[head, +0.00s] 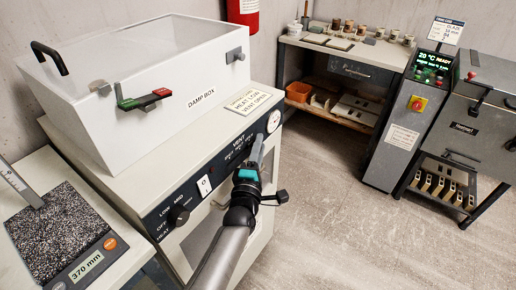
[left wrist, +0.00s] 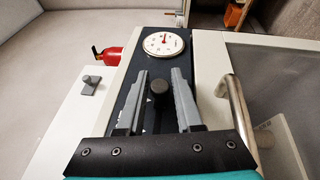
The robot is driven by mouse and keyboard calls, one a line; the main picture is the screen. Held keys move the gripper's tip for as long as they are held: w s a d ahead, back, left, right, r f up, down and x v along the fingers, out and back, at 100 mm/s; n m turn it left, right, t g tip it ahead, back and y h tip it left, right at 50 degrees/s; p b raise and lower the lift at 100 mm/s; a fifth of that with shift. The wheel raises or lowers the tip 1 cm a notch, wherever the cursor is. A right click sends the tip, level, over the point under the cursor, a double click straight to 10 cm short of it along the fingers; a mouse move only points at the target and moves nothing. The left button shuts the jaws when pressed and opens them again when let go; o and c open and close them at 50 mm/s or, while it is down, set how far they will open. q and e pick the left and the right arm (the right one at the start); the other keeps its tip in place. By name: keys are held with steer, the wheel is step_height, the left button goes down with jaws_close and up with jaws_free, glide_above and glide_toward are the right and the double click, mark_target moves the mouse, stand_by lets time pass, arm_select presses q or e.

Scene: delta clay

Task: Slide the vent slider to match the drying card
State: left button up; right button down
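The drying cabinet's dark front panel (head: 160,222) carries the word VENT near its right end. The vent slider's black knob (left wrist: 159,88) stands between the two grey fingers of my left gripper (left wrist: 160,82) in the left wrist view, with narrow gaps beside it. In the head view my left gripper (head: 254,158) is at the VENT part of the panel and hides the knob. The drying card (head: 248,101) lies on the cabinet top; its small print seems to read heat low, vent open. My right gripper is not in view.
A round gauge (head: 273,121) sits at the panel's right end. A metal door handle (left wrist: 238,110) stands out near my gripper. The damp box (head: 150,90) stands on the cabinet. Floor to the right is clear.

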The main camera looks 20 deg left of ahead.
arm_select(q)
steer(key=o, duration=0.3)
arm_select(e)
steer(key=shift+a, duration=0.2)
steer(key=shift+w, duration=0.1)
arm_select(q)
steer(key=shift+s+f, duration=0.1)
steer(key=shift+s, duration=0.45)
steer(key=shift+s+d+f+p, duration=0.15)
steer(key=shift+s+f+p, duration=0.2)
steer(key=shift+s, duration=2)
steer(key=shift+s+d+f+p, duration=0.15)
steer(key=shift+s+p, duration=0.25)
steer(key=shift+s, duration=1.95)
steer(key=shift+s+d+f+p, duration=0.1)
steer(key=shift+s+f+p, duration=0.25)
steer(key=shift+s, duration=2)
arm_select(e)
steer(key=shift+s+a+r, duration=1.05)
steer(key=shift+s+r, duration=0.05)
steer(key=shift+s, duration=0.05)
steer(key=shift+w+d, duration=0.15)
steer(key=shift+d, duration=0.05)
